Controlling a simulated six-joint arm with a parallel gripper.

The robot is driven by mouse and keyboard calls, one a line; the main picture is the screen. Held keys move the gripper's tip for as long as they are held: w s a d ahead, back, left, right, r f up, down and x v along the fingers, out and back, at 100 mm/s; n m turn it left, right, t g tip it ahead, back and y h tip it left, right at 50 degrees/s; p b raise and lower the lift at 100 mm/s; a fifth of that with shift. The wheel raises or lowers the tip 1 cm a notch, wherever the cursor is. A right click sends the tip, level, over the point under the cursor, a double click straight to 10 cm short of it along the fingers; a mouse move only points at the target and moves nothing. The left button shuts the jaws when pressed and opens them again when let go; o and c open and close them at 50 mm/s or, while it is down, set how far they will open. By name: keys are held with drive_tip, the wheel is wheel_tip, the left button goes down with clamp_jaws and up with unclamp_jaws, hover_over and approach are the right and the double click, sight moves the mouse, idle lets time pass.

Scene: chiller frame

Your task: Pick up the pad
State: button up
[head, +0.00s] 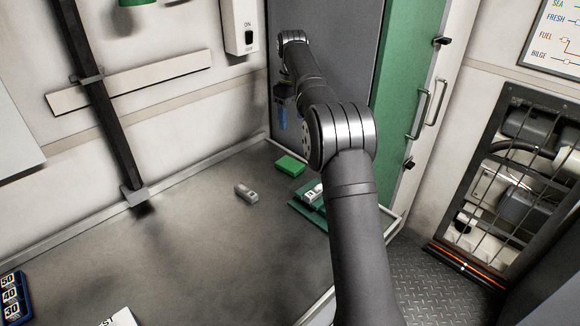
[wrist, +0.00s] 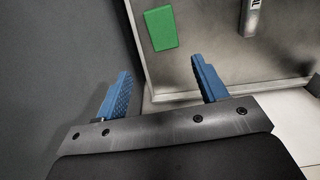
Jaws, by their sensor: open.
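The green pad (head: 290,165) lies flat on the grey worktop near its back right corner, beside the grey cabinet. It also shows in the wrist view (wrist: 161,28), beyond the fingers and between them. My gripper (wrist: 163,82) is open and empty, with its two blue fingers spread apart. In the head view my gripper (head: 281,118) hangs above the worktop close to the cabinet front, and is apart from the pad. My arm hides part of the gripper there.
A small grey block (head: 246,193) lies left of the pad; its end shows in the wrist view (wrist: 254,18). A green tray (head: 298,207) holding a pale object (head: 312,195) stands partly behind my arm. The grey cabinet (head: 325,45) rises close beside my gripper. The worktop's middle (head: 180,240) is clear.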

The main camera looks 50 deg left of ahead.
hover_over(290, 163)
wheel_tip(290, 163, down, 12)
drive_tip(key=shift+w+d+r, duration=0.15)
drive_tip(key=shift+s+f, duration=0.2)
drive_tip(key=shift+f, duration=2.55)
drive_tip(key=c, duration=0.7)
